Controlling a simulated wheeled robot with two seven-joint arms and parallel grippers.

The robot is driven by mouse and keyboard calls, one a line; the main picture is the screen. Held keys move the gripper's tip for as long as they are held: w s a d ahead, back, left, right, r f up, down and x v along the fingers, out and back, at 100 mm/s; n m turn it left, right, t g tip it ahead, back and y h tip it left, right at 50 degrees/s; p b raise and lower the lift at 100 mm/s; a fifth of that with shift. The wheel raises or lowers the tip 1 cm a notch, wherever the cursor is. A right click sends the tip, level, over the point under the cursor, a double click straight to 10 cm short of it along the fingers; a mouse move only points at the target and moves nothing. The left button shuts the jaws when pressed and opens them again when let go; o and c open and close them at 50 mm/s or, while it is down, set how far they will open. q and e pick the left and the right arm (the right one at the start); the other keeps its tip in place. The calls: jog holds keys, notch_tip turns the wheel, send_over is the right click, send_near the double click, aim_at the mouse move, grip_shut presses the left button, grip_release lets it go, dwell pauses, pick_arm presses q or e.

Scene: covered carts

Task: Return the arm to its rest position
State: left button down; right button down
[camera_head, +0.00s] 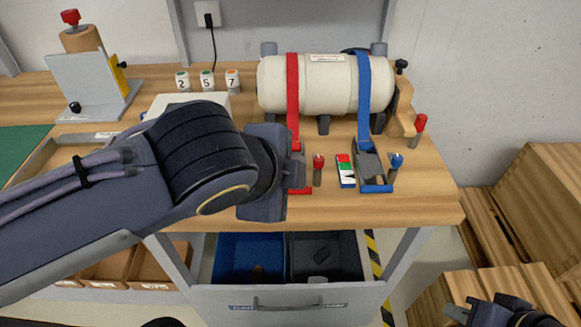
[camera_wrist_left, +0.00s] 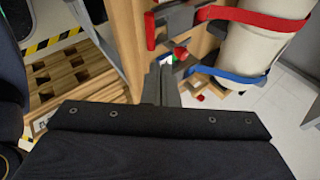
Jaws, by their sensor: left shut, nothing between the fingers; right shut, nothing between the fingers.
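My left arm reaches in from the left over the workbench (camera_head: 440,205). Its dark wrist hides most of the left gripper (camera_head: 297,172) in the head view, beside the red strap's buckle. In the left wrist view the narrow fingers of my left gripper (camera_wrist_left: 166,84) are together and empty, above the bench top near the strap buckles. I cannot tell whether they touch anything. My right gripper (camera_head: 466,310) is low at the bottom right, off the bench in front of the wooden crates. It is shut and empty.
A cream tank (camera_head: 325,84) lies under a red strap (camera_head: 292,90) and a blue strap (camera_head: 364,90). A red-topped peg (camera_head: 318,170) and a blue-topped peg (camera_head: 394,168) stand close by. An open drawer (camera_head: 290,294) is below; wooden crates (camera_head: 540,200) stand right.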

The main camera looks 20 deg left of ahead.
pick_arm(q)
jog(key=s+d+v, duration=0.1)
jog(key=v, duration=0.5)
jog(key=s+a+f+n+g+h+p, duration=0.2)
jog(key=a+f+n+p, duration=0.7)
jog(key=n, duration=1)
jog(key=shift+s+a+p, duration=0.45)
jog(key=shift+a+p, duration=0.2)
jog(key=shift+a, duration=0.4)
